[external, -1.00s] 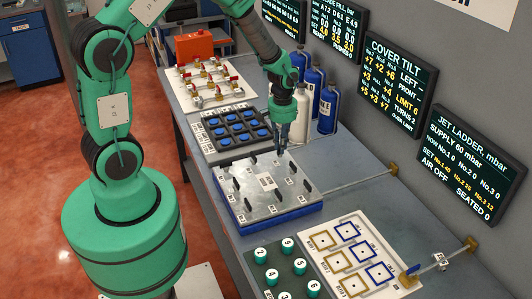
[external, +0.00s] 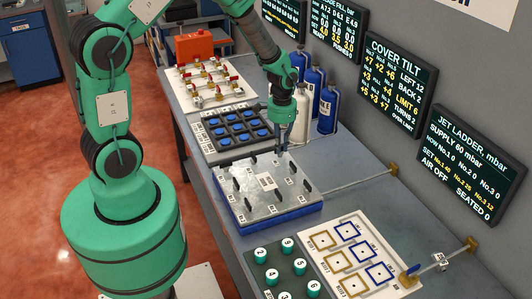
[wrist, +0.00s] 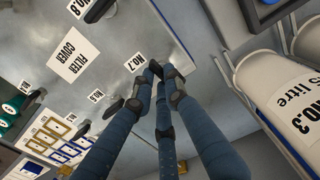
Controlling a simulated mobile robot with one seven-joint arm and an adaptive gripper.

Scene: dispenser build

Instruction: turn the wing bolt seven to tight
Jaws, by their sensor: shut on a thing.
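The filter cover (external: 262,205) is a grey metal plate on a blue base on the bench, with several dark wing bolts standing around it. In the wrist view the cover (wrist: 112,98) has a printed label, and a NO.7 label (wrist: 137,60) lies right beside my fingertips. My gripper (external: 281,152) points down at the cover's far edge. In the wrist view my gripper (wrist: 164,75) is shut on wing bolt seven, which its fingers mostly hide. The cover tilt screen (external: 398,82) reads left 12, back 2, limit 6, turns 2, over limit.
A dark tray of blue caps (external: 238,130) lies beyond the cover. A white board with square outlines (external: 335,238) and green knobs (external: 260,256) lie on the near side.

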